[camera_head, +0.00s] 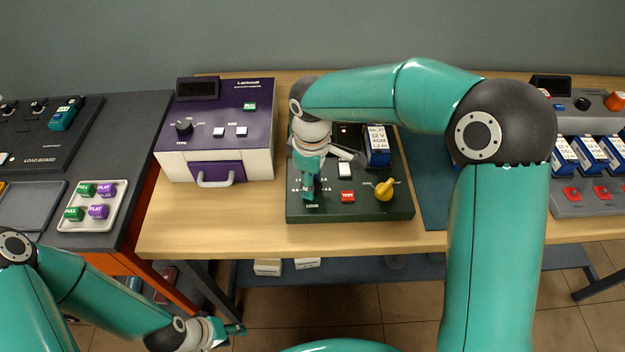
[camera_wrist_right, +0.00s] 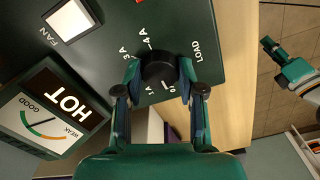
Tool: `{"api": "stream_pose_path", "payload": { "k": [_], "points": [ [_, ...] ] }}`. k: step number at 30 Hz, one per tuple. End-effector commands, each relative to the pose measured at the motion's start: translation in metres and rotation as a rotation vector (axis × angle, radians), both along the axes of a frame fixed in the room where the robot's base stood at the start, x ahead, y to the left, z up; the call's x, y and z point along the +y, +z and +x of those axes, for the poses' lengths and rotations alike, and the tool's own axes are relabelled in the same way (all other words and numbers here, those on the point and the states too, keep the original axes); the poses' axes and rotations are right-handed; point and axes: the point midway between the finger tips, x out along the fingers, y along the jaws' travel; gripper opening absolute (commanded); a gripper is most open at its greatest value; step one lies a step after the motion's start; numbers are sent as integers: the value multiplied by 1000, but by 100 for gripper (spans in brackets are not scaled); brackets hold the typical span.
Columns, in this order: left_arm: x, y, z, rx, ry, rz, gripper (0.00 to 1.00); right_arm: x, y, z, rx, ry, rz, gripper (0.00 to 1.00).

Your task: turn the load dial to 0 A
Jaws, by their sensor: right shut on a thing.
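The load dial is a black knob (camera_wrist_right: 158,70) on the dark green tester panel (camera_head: 350,213), beside the LOAD label in the right wrist view. My right gripper (camera_wrist_right: 160,90) is shut on the dial, one finger on each side. A white mark shows on the dial's near side, between the 1 A and 0 labels and close to the 0. In the head view my right gripper (camera_head: 309,188) comes down over the panel's left part and hides the dial. My left gripper (camera_head: 230,334) is low at the front, away from the panel, with its fingers apart and empty.
On the panel are a red TEST button (camera_head: 347,197), a yellow knob (camera_head: 384,190), a white FAN switch (camera_head: 344,170) and a blue battery (camera_head: 377,146). A purple charger (camera_head: 225,125) stands to the left. A tray of green and purple tags (camera_head: 120,215) lies further left.

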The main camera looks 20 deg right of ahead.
Motion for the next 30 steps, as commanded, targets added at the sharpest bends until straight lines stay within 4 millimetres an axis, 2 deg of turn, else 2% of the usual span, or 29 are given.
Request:
{"api": "stream_pose_path", "payload": {
  "k": [1, 5, 6, 17, 23, 30],
  "points": [
    [0, 0, 0, 0, 0, 0, 40, 0, 2, 1, -6, 1, 0, 40],
    [0, 0, 0, 0, 0, 0, 40, 0, 1, 1, -5, 0, 0, 62],
    [0, 0, 0, 0, 0, 0, 40, 0, 1, 1, -4, 0, 0, 64],
    [0, 1, 0, 0, 0, 0, 40, 0, 4, 1, -3, -1, 0, 64],
    [0, 1, 0, 0, 0, 0, 40, 0, 28, 1, -6, -2, 1, 64],
    [0, 1, 0, 0, 0, 0, 40, 0, 76, 2, -8, -2, 2, 64]
  ]
}}
